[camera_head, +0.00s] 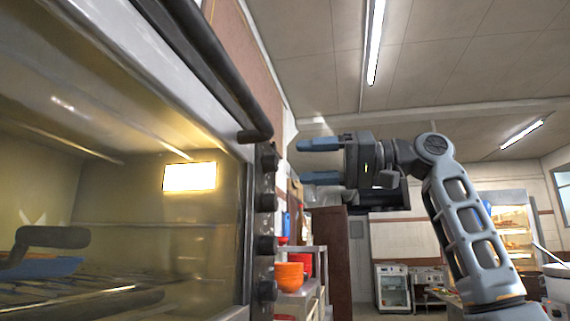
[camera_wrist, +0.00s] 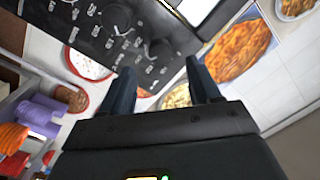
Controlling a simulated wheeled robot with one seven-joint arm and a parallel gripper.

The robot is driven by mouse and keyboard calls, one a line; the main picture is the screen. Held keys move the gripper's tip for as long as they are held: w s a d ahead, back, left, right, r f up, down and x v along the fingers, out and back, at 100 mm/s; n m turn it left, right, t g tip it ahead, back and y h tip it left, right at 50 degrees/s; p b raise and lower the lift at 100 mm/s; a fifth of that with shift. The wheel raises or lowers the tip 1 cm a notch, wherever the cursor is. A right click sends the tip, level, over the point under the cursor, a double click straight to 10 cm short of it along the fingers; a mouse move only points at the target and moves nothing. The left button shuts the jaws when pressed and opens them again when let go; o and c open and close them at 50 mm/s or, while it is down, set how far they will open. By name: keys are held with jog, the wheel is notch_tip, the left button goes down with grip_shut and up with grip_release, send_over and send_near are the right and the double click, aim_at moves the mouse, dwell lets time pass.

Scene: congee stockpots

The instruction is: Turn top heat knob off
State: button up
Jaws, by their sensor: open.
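The oven's top heat knob (camera_head: 268,157) is round and black, at the upper end of a vertical knob row on the oven's right edge. My gripper (camera_head: 318,162) is to the right of this knob at about its height, with a visible gap between. Its two blue-grey fingers are spread and nothing is between them. In the wrist view my gripper (camera_wrist: 162,90) points at the dark control panel. A knob (camera_wrist: 162,50), apparently the top one, lies beyond and between the fingertips. Its pointer setting is too dark to read.
The oven (camera_head: 120,200) fills the left, with a thick black handle (camera_head: 215,65) running above and left of the knobs. Lower knobs (camera_head: 265,245) sit below the top one. Orange bowls (camera_head: 289,276) stand on a shelf behind. Food pictures (camera_wrist: 225,55) cover the wall beyond.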

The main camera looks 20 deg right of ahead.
aim_at(277, 164)
jog(key=shift+x, duration=2.7)
jog(key=shift+c, duration=0.3)
jog(key=c, duration=1)
